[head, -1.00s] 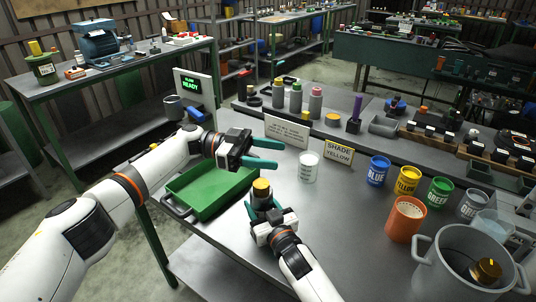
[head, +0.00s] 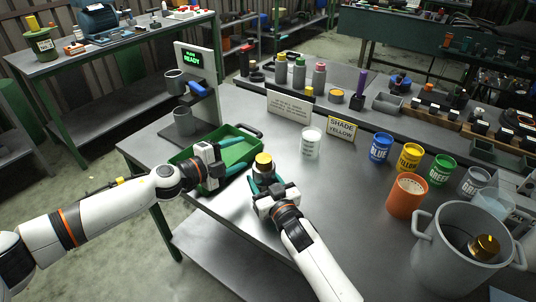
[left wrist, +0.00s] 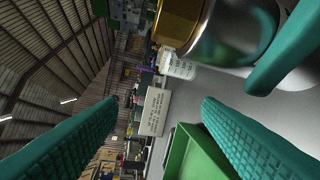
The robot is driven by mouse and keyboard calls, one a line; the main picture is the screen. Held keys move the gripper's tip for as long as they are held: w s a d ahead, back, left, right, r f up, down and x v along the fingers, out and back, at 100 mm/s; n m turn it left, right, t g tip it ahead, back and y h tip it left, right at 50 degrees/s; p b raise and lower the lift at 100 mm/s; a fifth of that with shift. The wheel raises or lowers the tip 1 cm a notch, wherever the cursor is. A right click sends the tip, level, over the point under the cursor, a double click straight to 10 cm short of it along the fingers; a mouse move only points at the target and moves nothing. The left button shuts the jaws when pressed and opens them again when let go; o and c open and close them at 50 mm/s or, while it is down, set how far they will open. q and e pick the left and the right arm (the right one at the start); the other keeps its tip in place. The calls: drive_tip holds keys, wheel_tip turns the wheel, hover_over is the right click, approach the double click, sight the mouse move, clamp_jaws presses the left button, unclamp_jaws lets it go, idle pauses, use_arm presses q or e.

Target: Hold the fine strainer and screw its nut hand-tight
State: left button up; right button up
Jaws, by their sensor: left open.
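The fine strainer is a silver cylinder (left wrist: 235,45) with a brass nut (head: 264,160) on its upper end. It stands upright in my right gripper (head: 264,182), whose teal fingers are closed around its body. My left gripper (head: 236,160) is just left of the strainer, over the green tray, with its fingers apart and empty. In the left wrist view the brass nut (left wrist: 178,22) and body are close by at the upper right, outside the open left fingers (left wrist: 155,103). The nut's thread is hidden.
The green tray (head: 247,138) lies under my left gripper. A white beaker (head: 311,143) and a shade sign (head: 341,129) stand behind. Paint cans, an orange can (head: 407,195) and a large grey pot (head: 455,262) are at right. The tabletop between is clear.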

use_arm(q)
drive_tip(key=s+m+t+y, duration=0.2)
drive_tip(key=s+m+t, duration=0.1)
drive_tip(key=s+m, duration=0.3)
use_arm(e)
drive_tip(key=shift+f, duration=0.1)
use_arm(q)
drive_tip(key=m+t, duration=0.1)
drive_tip(key=m, duration=1.1)
approach(268, 154)
drive_tip(key=x, duration=1)
drive_tip(key=shift+w+f, duration=0.2)
drive_tip(key=shift+f, duration=0.05)
drive_tip(key=c, duration=1)
